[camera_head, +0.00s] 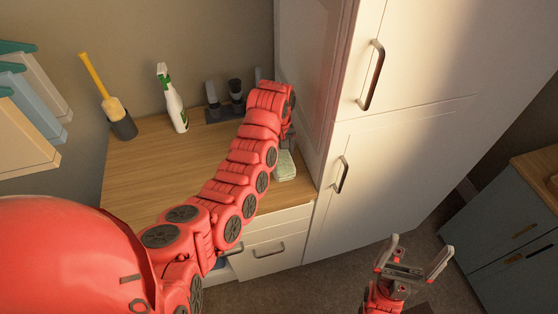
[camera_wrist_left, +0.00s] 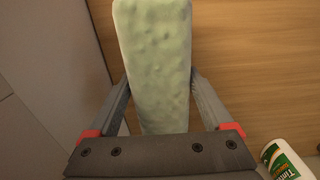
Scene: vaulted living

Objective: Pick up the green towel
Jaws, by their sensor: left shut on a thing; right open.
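The pale green towel (camera_head: 285,167) is a small folded block at the right end of the wooden counter, beside the tall white cabinet. In the left wrist view the towel (camera_wrist_left: 155,45) stretches up from between the fingers. My left gripper (camera_wrist_left: 160,82) is shut on it, with one finger along each side. In the head view the left gripper (camera_head: 287,143) is mostly hidden by my own arm. I cannot tell whether the towel touches the counter. My right gripper (camera_head: 414,252) is open and empty above the floor, right of the drawers.
A green-and-white spray bottle (camera_head: 173,100), a yellow-handled brush in a dark holder (camera_head: 121,122) and a dark rack (camera_head: 224,111) stand along the back of the counter (camera_head: 150,175). The tall white cabinet (camera_head: 400,150) closes off the right side. The counter's left part is clear.

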